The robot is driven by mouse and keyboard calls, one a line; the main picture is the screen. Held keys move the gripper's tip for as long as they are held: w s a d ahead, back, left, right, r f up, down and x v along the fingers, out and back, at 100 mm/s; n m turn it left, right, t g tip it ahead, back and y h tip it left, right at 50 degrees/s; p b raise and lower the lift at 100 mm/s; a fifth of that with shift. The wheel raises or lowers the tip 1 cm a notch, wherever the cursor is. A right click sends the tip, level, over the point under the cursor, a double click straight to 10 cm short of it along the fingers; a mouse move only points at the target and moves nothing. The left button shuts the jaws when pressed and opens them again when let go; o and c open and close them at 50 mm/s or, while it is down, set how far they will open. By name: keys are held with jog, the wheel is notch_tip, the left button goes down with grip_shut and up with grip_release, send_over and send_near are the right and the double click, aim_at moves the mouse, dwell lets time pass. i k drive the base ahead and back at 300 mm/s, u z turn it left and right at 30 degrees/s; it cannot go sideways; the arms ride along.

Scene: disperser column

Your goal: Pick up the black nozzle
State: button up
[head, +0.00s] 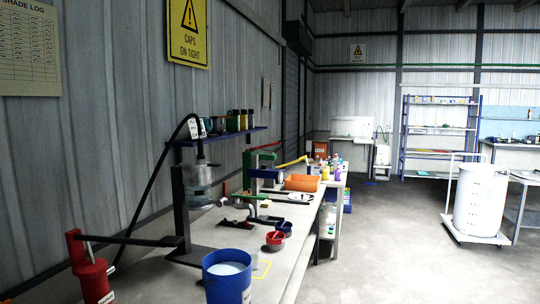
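No part is plainly recognisable as the black nozzle. Small dark pieces (238,223) lie on the bench by a red item, too small to make out. A black hose (160,160) arcs from the top of the disperser column down the left side toward the bench. A dark fitting (201,163) sits on top of the clear vessel (197,178) on the column. My gripper is not in view.
The long bench (262,268) runs along the wall. A blue bucket (227,284) of pale liquid stands at its front, with a red lever device (91,278) to the left.

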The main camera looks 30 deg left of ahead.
aim_at(200, 147)
jog(key=z, duration=0.9)
jog(key=i, duration=2.2)
jog(key=u, duration=2.9)
